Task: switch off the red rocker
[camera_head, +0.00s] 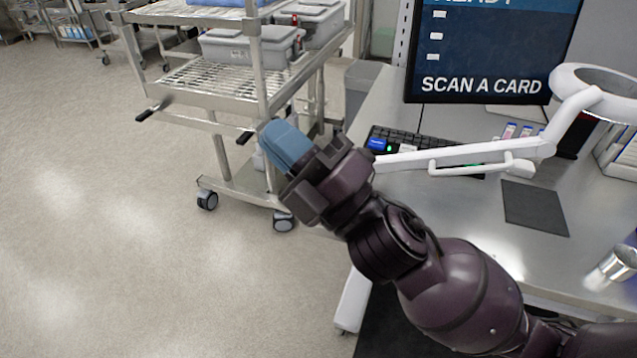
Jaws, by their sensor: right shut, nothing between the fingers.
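No red rocker can be made out in the head view. My right gripper (286,146) reaches in from the lower right, over the gap between the cart and the desk. Its blue-tipped fingers are shut and hold nothing. It hangs left of the desk, apart from the small box with a blue label and green light (378,144) by the keyboard. My arm and gripper hide part of the desk's left edge. My left gripper is out of view.
The steel desk (440,210) holds a monitor (490,50), a keyboard (432,143), a white lamp arm (450,155), a dark mat (535,207) and a metal cup (618,263). A wire cart (222,78) with grey bins stands behind my gripper. Floor at left is clear.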

